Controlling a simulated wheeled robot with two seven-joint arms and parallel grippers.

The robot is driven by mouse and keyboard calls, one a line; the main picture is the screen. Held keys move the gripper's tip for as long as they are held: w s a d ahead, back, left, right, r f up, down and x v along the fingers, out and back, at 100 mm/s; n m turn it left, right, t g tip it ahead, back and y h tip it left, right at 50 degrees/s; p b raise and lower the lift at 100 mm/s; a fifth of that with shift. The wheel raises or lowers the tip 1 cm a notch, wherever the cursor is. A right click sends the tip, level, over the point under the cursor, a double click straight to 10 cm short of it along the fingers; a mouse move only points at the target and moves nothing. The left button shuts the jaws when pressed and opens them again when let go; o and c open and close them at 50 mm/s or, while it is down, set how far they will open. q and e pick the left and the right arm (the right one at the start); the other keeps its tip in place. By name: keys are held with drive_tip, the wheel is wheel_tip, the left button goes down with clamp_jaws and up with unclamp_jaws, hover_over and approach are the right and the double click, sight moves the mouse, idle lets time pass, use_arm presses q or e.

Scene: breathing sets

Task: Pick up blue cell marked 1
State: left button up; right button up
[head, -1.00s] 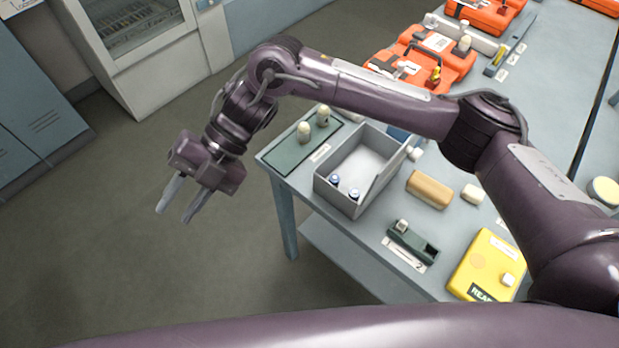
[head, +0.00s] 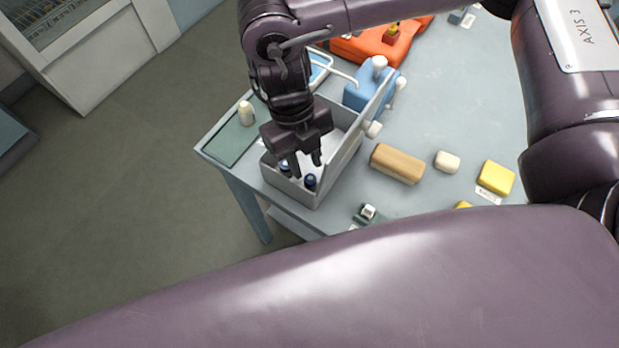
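Two small dark blue cells stand in the near end of an open grey box on the table. One blue cell (head: 310,183) is at the right and one (head: 285,167) at the left, partly behind a finger. I cannot read any mark on them, so I cannot tell which is 1. My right gripper (head: 306,169) points down over the box, fingers apart, with its tips close to the cells. I see nothing held between them, and contact is unclear. My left gripper is out of view.
The grey box (head: 332,178) has raised walls around the cells. A green mat (head: 230,146) with a cream bottle (head: 246,113) lies left of it. A tan block (head: 397,163) is to the right, a blue case (head: 366,92) behind. The table's left edge is close.

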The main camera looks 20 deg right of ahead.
sight(309, 177)
drive_tip(key=shift+p+x, duration=0.4)
drive_tip(key=shift+x, duration=2.55)
clamp_jaws()
drive_tip(key=shift+r, duration=0.1)
